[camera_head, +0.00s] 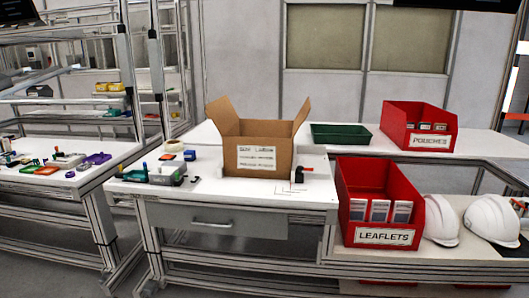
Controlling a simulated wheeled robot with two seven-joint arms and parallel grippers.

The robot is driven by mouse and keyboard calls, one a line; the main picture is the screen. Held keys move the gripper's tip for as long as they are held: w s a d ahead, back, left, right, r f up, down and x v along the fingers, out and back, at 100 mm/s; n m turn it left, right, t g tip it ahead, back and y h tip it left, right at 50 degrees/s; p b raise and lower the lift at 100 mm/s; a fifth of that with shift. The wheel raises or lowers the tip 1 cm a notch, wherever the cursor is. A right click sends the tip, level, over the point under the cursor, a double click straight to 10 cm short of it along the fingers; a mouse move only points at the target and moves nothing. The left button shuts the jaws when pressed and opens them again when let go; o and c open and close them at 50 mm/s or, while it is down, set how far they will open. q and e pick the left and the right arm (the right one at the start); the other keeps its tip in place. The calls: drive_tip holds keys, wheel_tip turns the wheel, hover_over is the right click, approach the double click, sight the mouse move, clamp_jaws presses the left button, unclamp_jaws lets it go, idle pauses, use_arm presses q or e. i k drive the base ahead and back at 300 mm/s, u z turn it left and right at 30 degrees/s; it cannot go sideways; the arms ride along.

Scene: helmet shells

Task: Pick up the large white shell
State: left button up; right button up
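Two white helmet shells stand at the right end of the workbench. The larger-looking one (490,219) is near the right picture edge, with a dark part at its lower right. The smaller-looking one (440,221) stands to its left, beside the red leaflets bin. Neither of my grippers shows in the head view, and nothing is seen touching the shells.
The red bin labelled LEAFLETS (356,221) stands left of the shells. A red POUCHES bin (398,126) and a green tray (341,134) sit behind. An open cardboard box (238,158) stands on the white table (150,187). Small tools lie at the left.

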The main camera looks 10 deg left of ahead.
sight(491, 217)
drive_tip(key=k, duration=0.35)
drive_tip(key=z, duration=1.45)
drive_tip(key=i, duration=1.5)
drive_tip(key=u, duration=0.45)
